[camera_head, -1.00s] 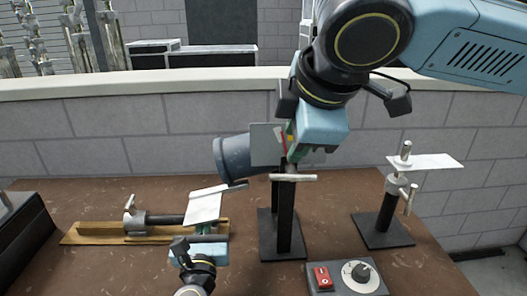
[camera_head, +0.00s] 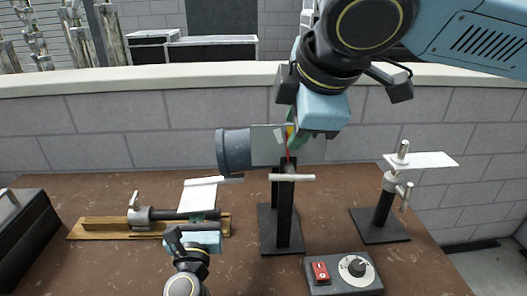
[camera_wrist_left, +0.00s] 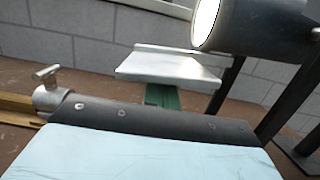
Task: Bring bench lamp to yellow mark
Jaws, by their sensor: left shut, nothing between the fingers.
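The bench lamp (camera_head: 233,152), a dark grey cylinder, sits on a black stand at mid table. Its lit face shows in the left wrist view (camera_wrist_left: 206,22). A small yellow patch (camera_head: 289,131) with a red line below it shows at the plate beside the lamp; I cannot tell whether it is the mark. My right gripper (camera_head: 295,138) points down there with its green fingers at the plate; its opening is unclear. My left gripper (camera_head: 207,216) is shut and empty, close to a white plate (camera_head: 198,193). Its green finger shows in the left wrist view (camera_wrist_left: 163,97), partly hidden.
The white plate is by a dark rod clamped on a wooden board (camera_head: 85,229). A stand with a white plate (camera_head: 425,160) is at right. A control box with a red switch (camera_head: 320,271) is at front. A dark case (camera_head: 25,235) is at left.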

